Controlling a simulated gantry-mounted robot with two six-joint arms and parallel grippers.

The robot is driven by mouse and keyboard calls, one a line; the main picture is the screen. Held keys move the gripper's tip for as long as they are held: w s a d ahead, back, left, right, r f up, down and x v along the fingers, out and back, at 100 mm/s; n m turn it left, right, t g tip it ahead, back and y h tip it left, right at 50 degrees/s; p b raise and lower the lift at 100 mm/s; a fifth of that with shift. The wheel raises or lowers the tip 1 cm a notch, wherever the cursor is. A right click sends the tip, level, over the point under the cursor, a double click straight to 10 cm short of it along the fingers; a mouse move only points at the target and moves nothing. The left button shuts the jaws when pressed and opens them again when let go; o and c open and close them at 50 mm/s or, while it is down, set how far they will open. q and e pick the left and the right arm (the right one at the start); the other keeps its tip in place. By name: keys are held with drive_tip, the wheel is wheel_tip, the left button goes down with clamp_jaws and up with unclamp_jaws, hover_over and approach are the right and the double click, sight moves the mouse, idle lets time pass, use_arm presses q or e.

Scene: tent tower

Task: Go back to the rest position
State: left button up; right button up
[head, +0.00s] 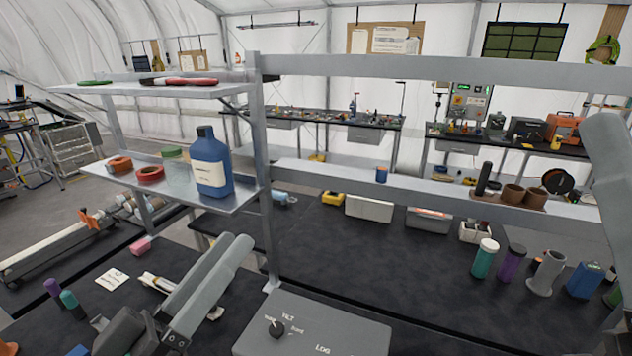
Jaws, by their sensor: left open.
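My left arm reaches in at the lower left, with its grey links over the dark bench. My left gripper (156,284) shows only in part as pale pieces beside and behind these links. It is open, and I see nothing held in it. A white card (112,279) and a pink block (140,246) lie on the bench near it, apart from it. My right arm shows only as a grey link at the right edge. My right gripper is out of view.
A metal shelf stands above the left bench, with a blue bottle (211,165) and tape rolls (150,175) on its lower board (232,203). A grey control box (345,335) sits at the front. Bottles, including a green one (484,260), stand at right.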

use_arm(q)
drive_tip(key=s+a+r+t+y+p, duration=0.1)
drive_tip(key=s+a+r+t+y, duration=0.35)
drive_tip(key=r, duration=0.35)
drive_tip(key=s+a+r+t+y+p, duration=0.1)
drive_tip(key=s+a+r+t+y, duration=0.3)
drive_tip(key=r+y, duration=0.3)
wheel_tip(320, 180, up, 28)
drive_tip(key=h+p, duration=0.1)
drive_tip(key=p, duration=2.6)
drive_tip(key=shift+d+r, duration=0.15)
drive_tip(key=shift+d, duration=0.15)
drive_tip(key=shift+w+g+h, duration=0.1)
drive_tip(key=shift+g+h, duration=0.15)
wheel_tip(320, 180, down, 28)
drive_tip(key=b, duration=2.8)
